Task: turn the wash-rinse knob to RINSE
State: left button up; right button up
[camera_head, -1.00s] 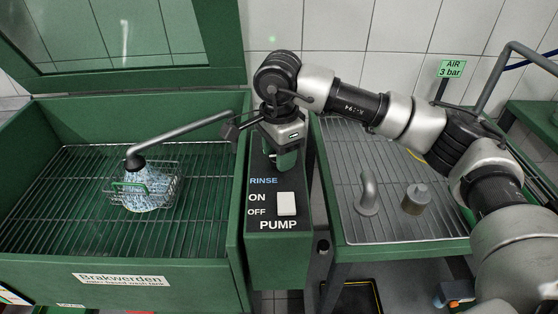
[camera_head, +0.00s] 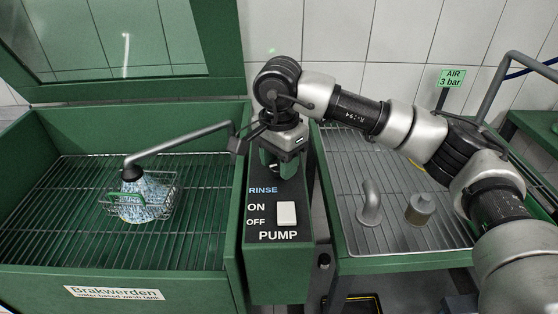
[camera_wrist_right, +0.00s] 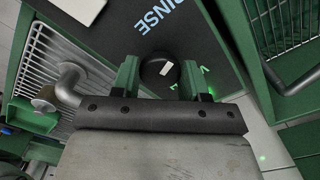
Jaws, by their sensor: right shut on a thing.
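The wash-rinse knob (camera_wrist_right: 153,72) is round and black with a white mark, seen in the right wrist view. The green fingers of my right gripper (camera_wrist_right: 158,76) stand on either side of it, shut on it. In the head view my right gripper (camera_head: 279,163) points down onto the green control panel (camera_head: 262,270), just above the RINSE label (camera_head: 263,190); the knob is mostly hidden there. RINSE also shows in the right wrist view (camera_wrist_right: 155,16), with green lettering partly covered by a finger. My left gripper is not in view.
A white pump switch (camera_head: 287,213) sits below the knob. Left is the green wash tank (camera_head: 215,285), where a bent spout (camera_head: 180,148) sends spray over a wire basket (camera_head: 172,190). Right, a rack table (camera_head: 400,262) holds a bent pipe (camera_head: 371,203) and a metal cylinder (camera_head: 420,208).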

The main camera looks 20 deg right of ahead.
jog(key=o, duration=0.9)
notch_tip(320, 180, up, 11)
